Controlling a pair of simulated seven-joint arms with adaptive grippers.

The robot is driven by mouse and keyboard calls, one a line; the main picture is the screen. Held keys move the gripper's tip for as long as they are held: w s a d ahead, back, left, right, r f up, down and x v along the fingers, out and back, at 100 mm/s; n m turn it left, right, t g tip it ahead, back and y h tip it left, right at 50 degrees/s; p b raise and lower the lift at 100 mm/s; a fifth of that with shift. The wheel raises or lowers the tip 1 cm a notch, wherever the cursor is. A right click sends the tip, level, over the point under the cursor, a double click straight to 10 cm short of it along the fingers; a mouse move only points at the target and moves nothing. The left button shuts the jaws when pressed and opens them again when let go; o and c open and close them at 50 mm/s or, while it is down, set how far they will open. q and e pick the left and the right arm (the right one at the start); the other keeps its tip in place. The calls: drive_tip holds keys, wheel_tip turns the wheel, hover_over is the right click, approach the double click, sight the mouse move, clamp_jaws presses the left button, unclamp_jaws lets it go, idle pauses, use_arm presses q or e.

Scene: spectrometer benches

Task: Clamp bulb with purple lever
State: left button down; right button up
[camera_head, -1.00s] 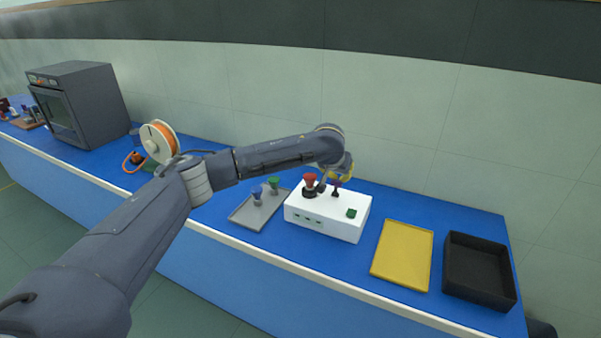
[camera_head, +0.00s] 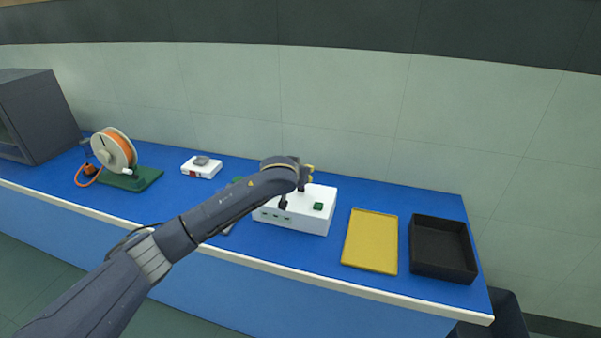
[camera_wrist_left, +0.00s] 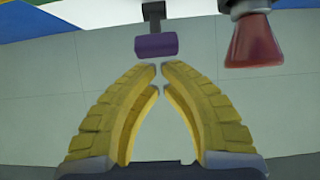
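The white box (camera_head: 318,223) stands on the blue bench in the head view, with a green part on its top right. The purple lever (camera_wrist_left: 156,45) shows in the left wrist view, just beyond my left fingertips, with a small gap. The red bulb (camera_wrist_left: 253,42) is upper right there, against a dark holder. In the head view my arm hides the bulb; a dark fitting (camera_head: 283,203) shows below the arm. My left gripper (camera_wrist_left: 160,70) has its yellow fingertips almost together with nothing between them. In the head view it is above the box, partly hidden. My right gripper is out of view.
A yellow tray (camera_head: 370,242) and a black bin (camera_head: 442,249) lie right of the box. An orange spool (camera_head: 114,150) and a small white device (camera_head: 201,168) stand to the left. A dark oven-like cabinet (camera_head: 38,115) is at the far left.

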use_arm(q)
drive_tip(key=shift+r, duration=0.7)
drive_tip(key=w+r+v, duration=0.1)
drive_tip(key=v, duration=0.7)
drive_tip(key=shift+r, duration=0.3)
idle(0.5)
drive_tip(key=shift+d, duration=0.1)
